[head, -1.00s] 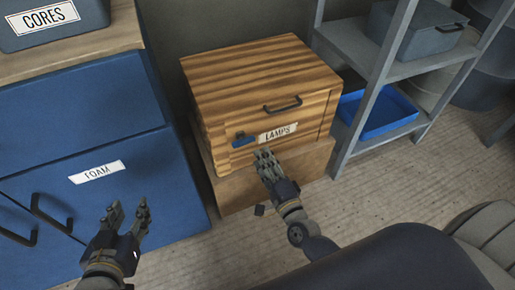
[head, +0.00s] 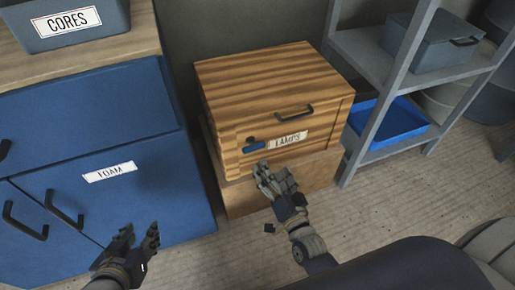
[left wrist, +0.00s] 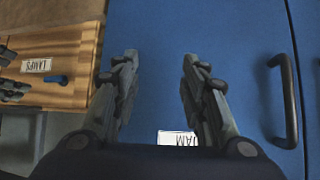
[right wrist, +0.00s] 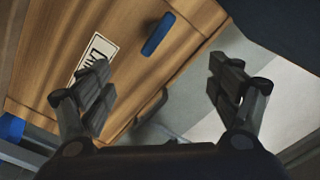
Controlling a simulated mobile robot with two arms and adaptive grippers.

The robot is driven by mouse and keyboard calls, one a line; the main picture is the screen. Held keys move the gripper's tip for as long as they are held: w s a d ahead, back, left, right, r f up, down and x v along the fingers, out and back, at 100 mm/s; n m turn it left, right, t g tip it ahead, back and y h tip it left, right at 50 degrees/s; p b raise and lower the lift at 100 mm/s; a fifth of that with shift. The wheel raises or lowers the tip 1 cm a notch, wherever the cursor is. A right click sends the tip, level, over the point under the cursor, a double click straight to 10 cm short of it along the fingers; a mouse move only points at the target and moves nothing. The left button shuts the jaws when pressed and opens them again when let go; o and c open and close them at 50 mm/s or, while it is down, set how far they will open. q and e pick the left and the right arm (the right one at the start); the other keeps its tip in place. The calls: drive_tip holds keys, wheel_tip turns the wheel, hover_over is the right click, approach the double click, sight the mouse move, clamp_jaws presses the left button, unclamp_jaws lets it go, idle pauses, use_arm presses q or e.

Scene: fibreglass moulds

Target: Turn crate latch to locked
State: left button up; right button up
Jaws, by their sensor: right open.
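The wooden crate (head: 265,78) has a dark front handle (head: 295,112) and a LAMPS label (head: 287,140). Its latch (head: 254,147) is a small blue bar left of the label, lying roughly level along the front. The latch also shows in the right wrist view (right wrist: 158,34), beyond the fingertips, and in the left wrist view (left wrist: 56,79). My right gripper (right wrist: 158,72) is open and empty, just below and in front of the latch, apart from it. My left gripper (left wrist: 160,65) is open and empty, in front of the blue cabinet.
The blue cabinet (head: 150,205) with a FOAM label and handles stands left of the crate. A grey CORES bin (head: 65,30) sits on its top. A grey shelf (head: 395,95) with a blue tray (head: 392,125) stands at the right. Floor (head: 245,240) is open in front.

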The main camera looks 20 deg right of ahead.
sight(255, 149)
use_arm(q)
drive_tip(key=s+a+f+g, duration=0.2)
drive_tip(key=s+f+g, duration=0.1)
drive_tip(key=s, duration=0.2)
use_arm(e)
drive_tip(key=w+n, duration=0.3)
drive_tip(key=w+a+n+b, duration=0.1)
drive_tip(key=w+n, duration=0.2)
drive_tip(key=w+a+f+n, duration=0.1)
drive_tip(key=w+n, duration=0.3)
drive_tip(key=shift+w+b, duration=0.1)
drive_tip(key=shift+b, duration=0.25)
drive_tip(key=shift+w+r, duration=0.1)
drive_tip(key=shift+w, duration=0.4)
use_arm(q)
drive_tip(key=w+d+r+t+h, duration=0.1)
drive_tip(key=w+d+r+t, duration=0.3)
drive_tip(key=w+r+t, duration=0.3)
drive_tip(key=w+r, duration=0.2)
drive_tip(key=shift+w, duration=0.35)
use_arm(e)
drive_tip(key=c, duration=1.1)
